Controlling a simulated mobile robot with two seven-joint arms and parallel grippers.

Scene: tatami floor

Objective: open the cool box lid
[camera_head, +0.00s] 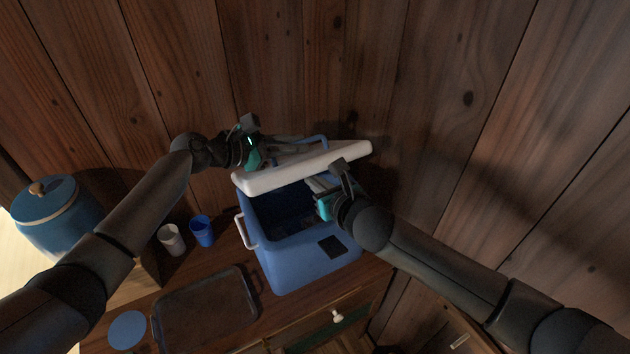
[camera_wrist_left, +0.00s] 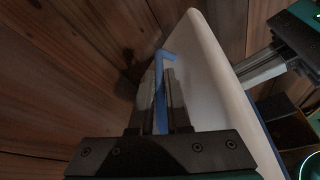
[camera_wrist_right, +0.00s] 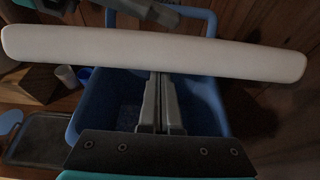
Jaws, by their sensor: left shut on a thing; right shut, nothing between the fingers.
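The blue cool box (camera_head: 300,262) stands on a wooden surface, its inside partly visible. Its white lid (camera_head: 300,167) is raised and tilted up at the back, and a blue handle (camera_head: 318,140) shows behind it. My left gripper (camera_head: 300,143) is behind the lid, shut on the blue handle, which also shows between its fingers in the left wrist view (camera_wrist_left: 160,85). My right gripper (camera_head: 312,184) is shut and empty at the lid's front side, over the box opening. In the right wrist view the lid (camera_wrist_right: 150,53) spans the picture beyond the fingers (camera_wrist_right: 160,100).
A white cup (camera_head: 171,240) and a blue cup (camera_head: 202,231) stand left of the box. A dark tray (camera_head: 205,312) and a blue disc (camera_head: 128,330) lie at front left. A blue lidded container (camera_head: 58,218) is at far left. A wooden wall rises close behind.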

